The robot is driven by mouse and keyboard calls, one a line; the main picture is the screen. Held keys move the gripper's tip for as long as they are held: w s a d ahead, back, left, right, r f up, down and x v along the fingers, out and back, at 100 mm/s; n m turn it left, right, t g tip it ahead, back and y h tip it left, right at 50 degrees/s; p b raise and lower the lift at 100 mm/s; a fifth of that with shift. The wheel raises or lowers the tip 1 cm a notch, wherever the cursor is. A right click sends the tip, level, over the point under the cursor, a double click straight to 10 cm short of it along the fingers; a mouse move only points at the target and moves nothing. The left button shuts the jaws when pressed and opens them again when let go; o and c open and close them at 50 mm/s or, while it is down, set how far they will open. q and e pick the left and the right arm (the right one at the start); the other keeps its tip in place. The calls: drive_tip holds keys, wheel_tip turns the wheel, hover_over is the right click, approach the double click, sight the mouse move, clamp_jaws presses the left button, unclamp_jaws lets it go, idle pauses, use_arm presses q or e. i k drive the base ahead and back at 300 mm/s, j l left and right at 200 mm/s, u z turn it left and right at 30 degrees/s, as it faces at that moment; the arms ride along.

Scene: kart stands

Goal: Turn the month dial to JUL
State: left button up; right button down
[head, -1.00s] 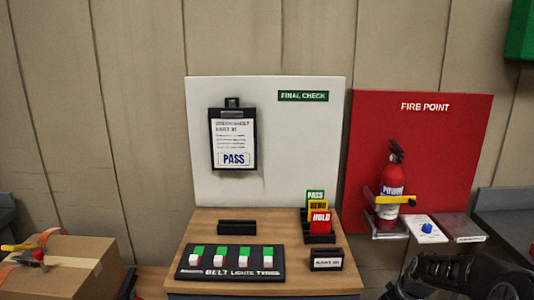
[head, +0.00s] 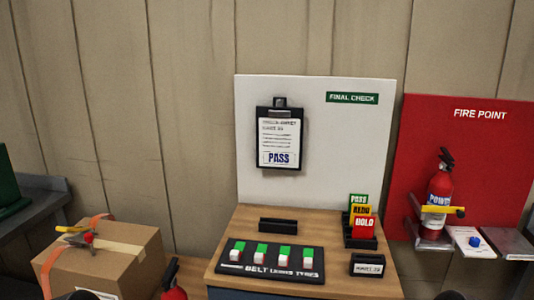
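A small blue knob (head: 474,241) sits on a white plate (head: 466,236) at the fire point on the right in the head view. It may be the month dial; its markings are too small to read. Only dark slivers, perhaps of my arms, show at the bottom edge. The fingers of both grippers are out of the picture.
A red extinguisher (head: 439,198) stands behind a yellow bar (head: 436,209) left of the knob. A grey ledge (head: 507,243) lies right of it. The wooden stand (head: 330,275) holds a switch panel (head: 269,262) and cards. A cardboard box (head: 125,255) is at left.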

sight(475, 241)
drive_tip(key=l+z, duration=0.1)
drive_tip(key=z, duration=0.35)
drive_tip(key=i+z, duration=0.1)
drive_tip(key=z, duration=0.3)
drive_tip(key=l+z, duration=0.15)
drive_tip(key=z, duration=0.3)
drive_tip(key=i+l+z, duration=0.35)
drive_tip(key=l, duration=0.25)
drive_tip(key=i+l+z, duration=0.35)
drive_tip(key=i, duration=0.25)
drive_tip(key=l, duration=0.1)
